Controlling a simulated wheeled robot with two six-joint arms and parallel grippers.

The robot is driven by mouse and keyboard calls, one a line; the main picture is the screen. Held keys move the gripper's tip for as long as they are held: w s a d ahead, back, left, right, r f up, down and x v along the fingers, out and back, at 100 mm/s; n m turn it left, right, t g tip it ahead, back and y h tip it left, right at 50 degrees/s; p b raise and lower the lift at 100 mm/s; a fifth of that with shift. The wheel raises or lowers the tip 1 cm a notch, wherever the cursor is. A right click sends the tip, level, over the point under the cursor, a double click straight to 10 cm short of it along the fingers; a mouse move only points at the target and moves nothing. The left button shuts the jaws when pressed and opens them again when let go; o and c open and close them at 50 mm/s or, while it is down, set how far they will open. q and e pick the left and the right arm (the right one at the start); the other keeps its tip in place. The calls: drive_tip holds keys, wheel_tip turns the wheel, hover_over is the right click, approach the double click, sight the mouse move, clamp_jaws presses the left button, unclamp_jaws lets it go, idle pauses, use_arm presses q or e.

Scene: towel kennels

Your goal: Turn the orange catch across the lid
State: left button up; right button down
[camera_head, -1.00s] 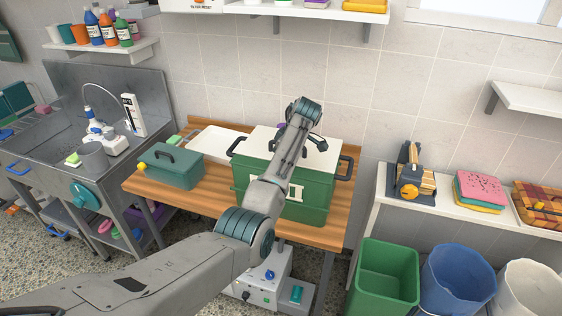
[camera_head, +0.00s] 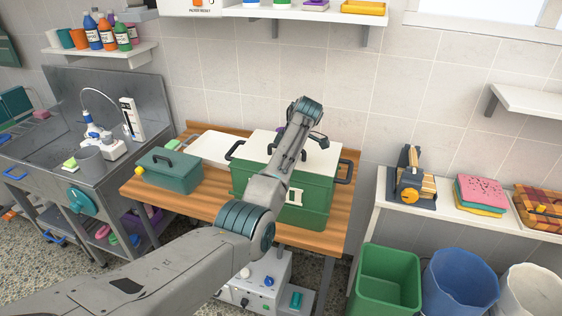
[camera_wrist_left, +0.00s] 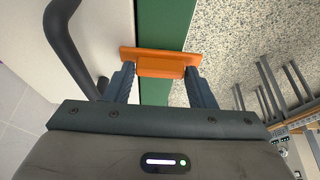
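The orange catch (camera_wrist_left: 160,66) shows in the left wrist view as a flat bar with a raised grip. The bar lies across the green edge of the crate (camera_wrist_left: 163,25), its left end over the rim of the white lid (camera_wrist_left: 105,30). My left gripper (camera_wrist_left: 160,72) has one finger close against each side of the raised grip and appears shut on it. In the head view the green crate (camera_head: 312,190) stands on the wooden bench with the white lid (camera_head: 318,160) on top. My left arm hides part of both, and the catch cannot be made out there. My right gripper is out of view.
A dark curved handle (camera_wrist_left: 68,40) is beside my left gripper. A teal toolbox (camera_head: 170,172) and a white tray (camera_head: 213,148) stand left of the crate on the wooden bench (camera_head: 205,205). Bins, such as a green one (camera_head: 388,285), stand at the lower right.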

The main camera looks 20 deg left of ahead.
use_arm(q)
drive_tip(key=o, duration=0.3)
drive_tip(key=shift+r, duration=0.1)
drive_tip(key=shift+d+r+b, duration=0.2)
drive_tip(key=shift+r+b, duration=0.15)
drive_tip(key=shift+b, duration=0.05)
drive_tip(key=v, duration=1)
drive_tip(key=shift+s+a, duration=0.15)
